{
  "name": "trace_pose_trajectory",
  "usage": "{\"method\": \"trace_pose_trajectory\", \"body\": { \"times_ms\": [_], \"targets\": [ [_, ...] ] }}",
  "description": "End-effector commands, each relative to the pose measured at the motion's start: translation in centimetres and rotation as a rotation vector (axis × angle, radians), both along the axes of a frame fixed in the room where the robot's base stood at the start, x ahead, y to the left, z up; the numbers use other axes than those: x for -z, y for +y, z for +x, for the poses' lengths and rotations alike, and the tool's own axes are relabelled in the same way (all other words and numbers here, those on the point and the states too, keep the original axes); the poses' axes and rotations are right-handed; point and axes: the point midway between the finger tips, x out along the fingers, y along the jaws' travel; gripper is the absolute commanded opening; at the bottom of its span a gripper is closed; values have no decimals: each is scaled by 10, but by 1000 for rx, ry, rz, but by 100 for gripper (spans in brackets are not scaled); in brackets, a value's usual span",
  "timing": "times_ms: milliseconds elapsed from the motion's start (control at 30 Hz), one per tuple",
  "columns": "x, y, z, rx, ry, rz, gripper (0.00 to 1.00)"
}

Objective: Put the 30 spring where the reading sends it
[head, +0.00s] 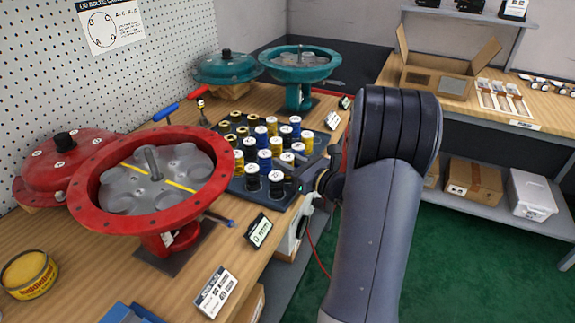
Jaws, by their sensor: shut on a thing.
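Several springs in yellow, blue and black, many with white tops, stand in rows on a dark rack (247,192). The numbers on their tops are too small to read, so I cannot tell which is the 30 spring. My gripper (289,170) is at the rack's front right, shut on what looks like a black spring (276,187); my arm partly hides the grip. A small display (258,231) reads "0 mm". A red open housing (95,212) with a grey plate, centre stem and yellow line stands left. A teal open housing (300,60) stands behind the rack.
A red cover (62,160) and a teal cover (225,68) lie by the pegboard. A yellow tin (28,274), a label card (215,292) and blue- and red-handled tools (166,111) are on the bench. An open cardboard box (440,72) is on the right bench.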

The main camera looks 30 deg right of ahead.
Motion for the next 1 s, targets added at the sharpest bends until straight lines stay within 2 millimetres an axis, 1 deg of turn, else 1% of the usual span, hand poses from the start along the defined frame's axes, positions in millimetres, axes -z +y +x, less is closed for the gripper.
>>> {"method": "trace_pose_trajectory", "body": {
  "times_ms": [33,267,400,433,500,667,900,1000],
  "targets": [
    [7,0,0,1,1,3,3],
    [6,0,0,1,-1,-1,3],
    [11,0,0,0,-1,-1,3],
    [10,0,0,0,0,-1,34],
    [9,0,0,1,0,-1,40],
    [9,0,0,0,0,-1,53],
    [9,0,0,0,0,-1,53],
    [5,0,0,0,0,-1,53]
  ]
}}
